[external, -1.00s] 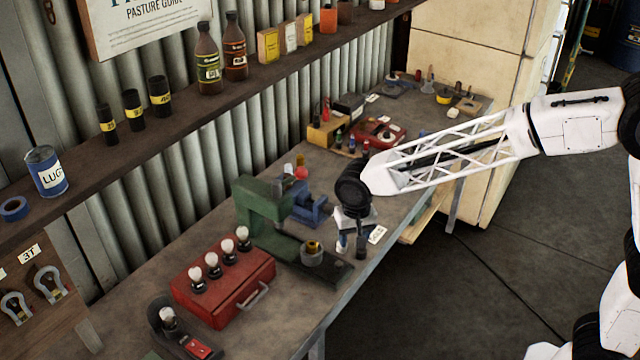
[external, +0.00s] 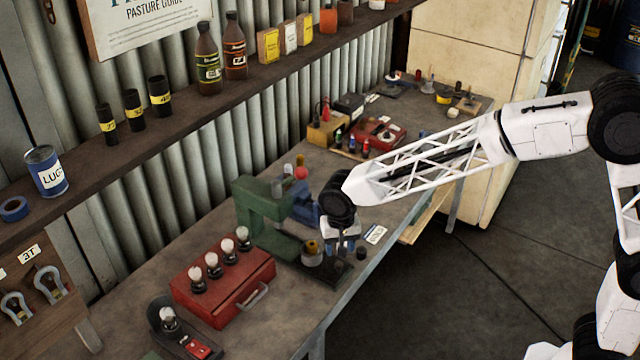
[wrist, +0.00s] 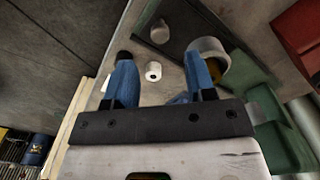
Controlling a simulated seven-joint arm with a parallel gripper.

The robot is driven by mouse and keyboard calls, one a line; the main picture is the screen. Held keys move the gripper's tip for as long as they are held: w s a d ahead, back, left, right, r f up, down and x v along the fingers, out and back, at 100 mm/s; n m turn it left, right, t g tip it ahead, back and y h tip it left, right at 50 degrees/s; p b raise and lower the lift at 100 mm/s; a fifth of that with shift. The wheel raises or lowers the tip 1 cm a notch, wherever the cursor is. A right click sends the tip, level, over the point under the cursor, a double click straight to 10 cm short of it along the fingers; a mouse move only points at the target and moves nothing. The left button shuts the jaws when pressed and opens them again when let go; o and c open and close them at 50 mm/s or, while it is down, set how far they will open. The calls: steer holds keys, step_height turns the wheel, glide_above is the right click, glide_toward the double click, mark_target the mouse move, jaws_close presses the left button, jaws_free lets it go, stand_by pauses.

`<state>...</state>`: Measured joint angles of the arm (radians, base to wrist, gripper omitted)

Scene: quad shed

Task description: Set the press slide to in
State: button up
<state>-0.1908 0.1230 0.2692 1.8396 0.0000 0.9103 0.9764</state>
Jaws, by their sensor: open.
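The green press (external: 262,215) stands on the bench, with a dark slide (external: 322,275) running out from its foot toward the bench's front edge. A grey cup with a brass-coloured piece (external: 312,257) sits on the slide, and a short knob (external: 338,265) stands near its outer end. In the wrist view the knob (wrist: 160,32) is ahead of my gripper (wrist: 158,60), and the grey cup (wrist: 206,48) overlaps its right finger. My gripper (external: 343,247) is open, pointing down beside the slide. I cannot tell whether a finger touches the cup.
A small pale cylinder (wrist: 152,71) shows between the fingers in the wrist view. A small dark cylinder (external: 361,253) and a white label (external: 375,234) are near the front edge. A red box with several bulbs (external: 225,285) stands left of the press. A blue vise-like part (external: 305,208) is behind.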

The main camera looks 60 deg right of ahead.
mark_target(339, 263)
steer(key=shift+f, duration=3.2)
jaws_close()
